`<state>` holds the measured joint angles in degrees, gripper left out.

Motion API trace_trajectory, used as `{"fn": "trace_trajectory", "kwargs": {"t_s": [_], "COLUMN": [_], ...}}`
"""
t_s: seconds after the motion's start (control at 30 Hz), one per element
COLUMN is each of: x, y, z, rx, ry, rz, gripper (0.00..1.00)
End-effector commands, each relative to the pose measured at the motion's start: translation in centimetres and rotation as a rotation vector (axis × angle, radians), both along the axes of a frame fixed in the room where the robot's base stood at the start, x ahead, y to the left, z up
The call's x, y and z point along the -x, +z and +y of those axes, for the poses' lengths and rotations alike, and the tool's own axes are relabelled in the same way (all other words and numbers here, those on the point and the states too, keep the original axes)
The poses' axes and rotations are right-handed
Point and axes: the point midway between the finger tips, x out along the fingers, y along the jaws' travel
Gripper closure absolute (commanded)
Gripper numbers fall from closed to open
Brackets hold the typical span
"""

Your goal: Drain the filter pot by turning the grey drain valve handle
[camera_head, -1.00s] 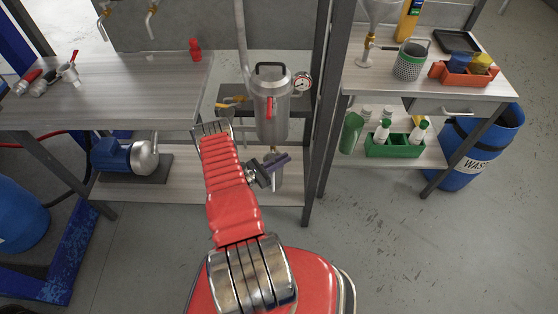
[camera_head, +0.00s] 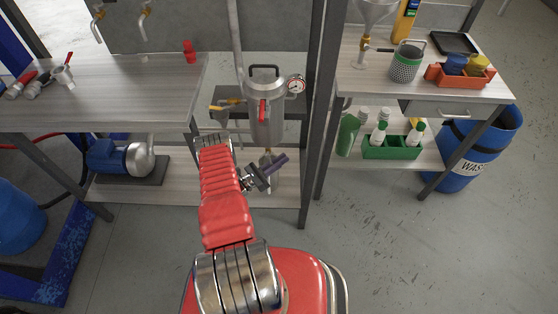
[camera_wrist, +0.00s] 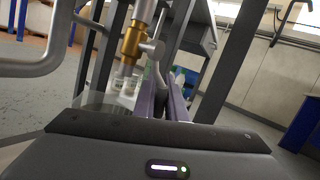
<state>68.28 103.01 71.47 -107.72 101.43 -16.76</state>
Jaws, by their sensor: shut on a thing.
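The steel filter pot (camera_head: 266,112) hangs at the frame in the middle of the head view, with a black top handle, a red lever and a gauge. Its brass drain valve (camera_wrist: 133,42) shows in the wrist view with the grey drain valve handle (camera_wrist: 153,47) reaching right and down towards my fingers. My gripper (camera_head: 278,167) is below the pot, its purple fingers (camera_wrist: 166,92) close together and shut on the handle. The handle's far end is hidden between the fingers. A clear container (camera_wrist: 108,103) stands beneath the valve.
A blue pump (camera_head: 122,157) sits on the lower left shelf. A green crate of bottles (camera_head: 391,149) is on the right shelf. Dark frame posts (camera_head: 322,110) stand close right of the pot. The floor in front right is clear.

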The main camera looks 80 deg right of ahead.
Motion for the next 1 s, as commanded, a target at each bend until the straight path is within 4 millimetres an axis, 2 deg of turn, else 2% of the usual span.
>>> {"fn": "trace_trajectory", "kwargs": {"t_s": [0.07,0.1,0.2,0.57,0.77,1.0], "x": [-0.1,-0.1,-0.1,-0.3,-1.8,-4.5], "y": [-0.1,-0.1,-0.1,-0.1,-0.6,-1.4], "z": [0.0,0.0,0.0,0.3,1.4,3.5], "rx": [-0.002,-0.002,-0.001,-0.001,-0.002,-0.002], "ry": [0.005,0.005,0.004,0.002,0.004,0.004], "rz": [-0.002,-0.002,-0.001,-0.001,-0.001,-0.001], "gripper": [1.00,0.88,0.81,0.81,0.81,0.81]}}
